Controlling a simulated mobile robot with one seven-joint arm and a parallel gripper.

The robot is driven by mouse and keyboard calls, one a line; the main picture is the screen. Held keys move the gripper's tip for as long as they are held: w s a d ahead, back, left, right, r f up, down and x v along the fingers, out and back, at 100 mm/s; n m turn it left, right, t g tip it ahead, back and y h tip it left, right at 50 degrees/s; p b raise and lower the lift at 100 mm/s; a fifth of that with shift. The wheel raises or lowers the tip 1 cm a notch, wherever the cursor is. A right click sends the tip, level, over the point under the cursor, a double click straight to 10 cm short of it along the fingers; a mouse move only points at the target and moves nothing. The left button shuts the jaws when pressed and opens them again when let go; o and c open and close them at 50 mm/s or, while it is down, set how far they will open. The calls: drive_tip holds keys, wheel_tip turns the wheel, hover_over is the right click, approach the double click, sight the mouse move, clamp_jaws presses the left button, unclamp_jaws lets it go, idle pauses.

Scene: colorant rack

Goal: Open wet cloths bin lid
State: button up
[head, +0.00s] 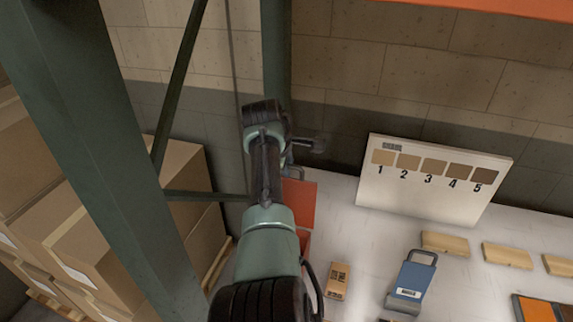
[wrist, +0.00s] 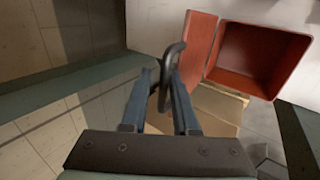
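The red bin (wrist: 262,62) is in the upper right of the wrist view, its hollow inside showing. Its red lid (wrist: 196,47) stands swung open to the left of the opening. A dark curved handle (wrist: 174,49) is on the lid's left side. My gripper (wrist: 162,78) has its two blue-grey fingers on either side of this handle, closed in on it. In the head view the red lid (head: 299,204) shows just right of my arm, with little of the bin below it. My fingertips are hard to make out there.
A green rack post (head: 275,50) stands behind my arm, and a wide green upright with cardboard boxes (head: 105,240) is at left. On the white shelf at right are a numbered colour board (head: 432,180), a blue block-like tool (head: 411,283) and wooden blocks (head: 507,255).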

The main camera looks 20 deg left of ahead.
drive_tip(key=shift+o, duration=0.4)
drive_tip(key=shift+s+f, duration=0.2)
drive_tip(key=shift+f, duration=0.05)
drive_tip(key=shift+r, duration=0.1)
drive_tip(key=shift+s+r, duration=0.2)
drive_tip(key=shift+r, duration=0.25)
drive_tip(key=b+v, duration=0.4)
drive_tip(key=v, duration=0.8)
drive_tip(key=shift+r, duration=0.25)
drive_tip(key=shift+w, duration=0.1)
